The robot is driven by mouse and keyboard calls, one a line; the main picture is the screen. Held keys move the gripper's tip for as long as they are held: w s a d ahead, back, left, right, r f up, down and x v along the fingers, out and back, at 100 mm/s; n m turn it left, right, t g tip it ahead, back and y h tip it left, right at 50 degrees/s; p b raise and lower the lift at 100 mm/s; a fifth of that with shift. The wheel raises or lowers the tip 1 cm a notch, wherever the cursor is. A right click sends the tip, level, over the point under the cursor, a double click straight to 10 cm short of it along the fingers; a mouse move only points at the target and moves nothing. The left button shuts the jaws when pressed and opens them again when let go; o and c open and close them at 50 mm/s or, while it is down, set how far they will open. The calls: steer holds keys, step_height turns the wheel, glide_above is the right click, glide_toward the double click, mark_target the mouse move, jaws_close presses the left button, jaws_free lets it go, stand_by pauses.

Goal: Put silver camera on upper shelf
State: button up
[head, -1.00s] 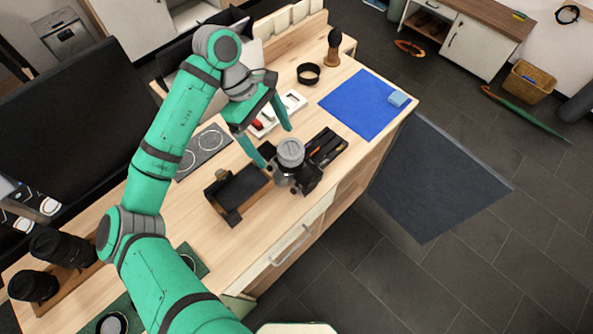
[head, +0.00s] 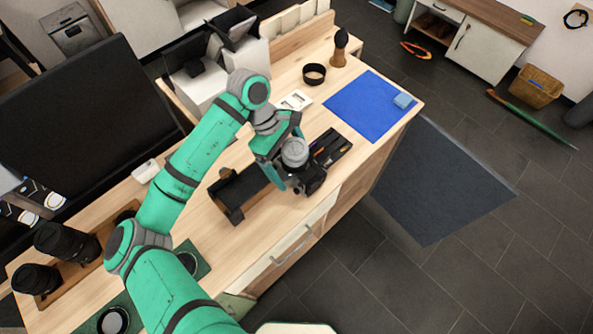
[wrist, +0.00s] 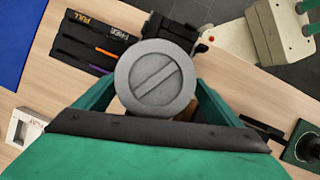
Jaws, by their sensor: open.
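The silver camera (head: 312,181) stands near the front edge of the wooden table, its grey round lens cap (head: 295,151) facing up. In the wrist view the cap (wrist: 155,79) fills the middle and the dark camera body (wrist: 172,32) shows behind it. My gripper (head: 287,160) is open and low at the camera. In the wrist view its green fingers lie on either side of the cap; contact cannot be told. The lower part of the camera is partly hidden. I cannot tell which surface is the upper shelf.
A black ring (head: 314,74) stands behind.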

steer(key=c, duration=1.3)
steer(key=shift+r, duration=0.1)
steer(key=shift+c, duration=0.7)
steer(key=shift+r, duration=0.1)
